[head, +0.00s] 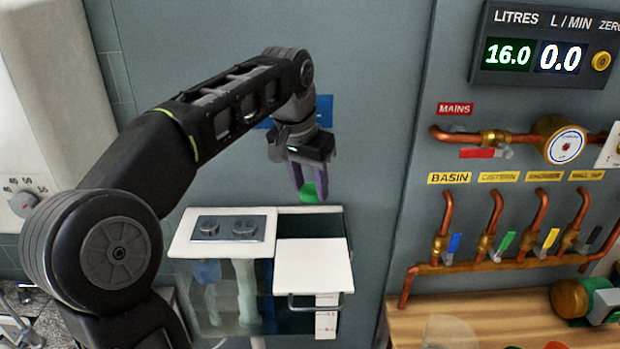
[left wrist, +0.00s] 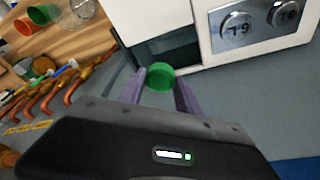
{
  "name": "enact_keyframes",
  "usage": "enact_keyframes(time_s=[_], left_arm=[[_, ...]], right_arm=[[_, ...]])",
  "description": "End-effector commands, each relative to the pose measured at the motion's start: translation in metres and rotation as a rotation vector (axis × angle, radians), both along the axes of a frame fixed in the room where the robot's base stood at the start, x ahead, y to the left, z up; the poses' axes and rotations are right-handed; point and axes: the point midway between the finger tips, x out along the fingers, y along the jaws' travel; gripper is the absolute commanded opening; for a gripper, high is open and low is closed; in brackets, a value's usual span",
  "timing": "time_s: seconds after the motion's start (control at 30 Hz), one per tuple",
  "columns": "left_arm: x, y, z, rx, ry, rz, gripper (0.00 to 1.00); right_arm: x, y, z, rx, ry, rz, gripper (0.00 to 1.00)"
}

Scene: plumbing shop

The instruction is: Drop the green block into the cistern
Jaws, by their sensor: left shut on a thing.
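My left gripper (head: 308,180) is shut on a green block (head: 309,193), which hangs at the fingertips above the back of the cistern (head: 347,265). In the left wrist view the green block (left wrist: 160,77) sits between the two purple fingers. The cistern is a clear-sided tank with a white lid piece carrying two buttons (head: 220,226) and a second white lid piece (head: 312,266). A dark opening (left wrist: 172,47) shows between the lid pieces, close to the block in the left wrist view. My right gripper is not in view.
Copper pipes with coloured valve handles (head: 500,240) run along the right wall. A meter display (head: 547,45) reads 16.0 litres and 0.0 L/min. A wooden bench (head: 460,330) stands at lower right. The grey wall is behind the cistern.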

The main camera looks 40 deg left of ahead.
Motion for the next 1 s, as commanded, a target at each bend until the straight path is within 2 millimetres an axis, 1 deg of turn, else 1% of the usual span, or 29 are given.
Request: enact_keyframes(time_s=[0.33, 0.5, 0.67, 0.93, 0.97, 1.0], left_arm=[[-0.001, 0.000, -0.033, 0.000, 0.002, 0.000, 0.00], [0.000, 0.000, -0.044, 0.000, 0.001, 0.001, 0.00], [0.000, 0.000, -0.048, 0.000, 0.000, 0.001, 0.00], [0.000, 0.000, -0.048, 0.000, 0.000, 0.001, 0.00], [0.000, 0.000, -0.048, 0.000, 0.000, 0.001, 0.42], [0.000, 0.000, -0.048, 0.000, 0.000, 0.000, 0.45]], right_arm=[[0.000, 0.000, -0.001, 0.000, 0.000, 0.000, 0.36], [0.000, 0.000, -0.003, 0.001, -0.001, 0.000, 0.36], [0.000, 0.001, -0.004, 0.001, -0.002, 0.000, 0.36], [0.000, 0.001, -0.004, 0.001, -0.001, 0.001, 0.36], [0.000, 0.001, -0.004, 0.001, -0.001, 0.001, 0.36], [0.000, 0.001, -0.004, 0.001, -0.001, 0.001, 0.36]])
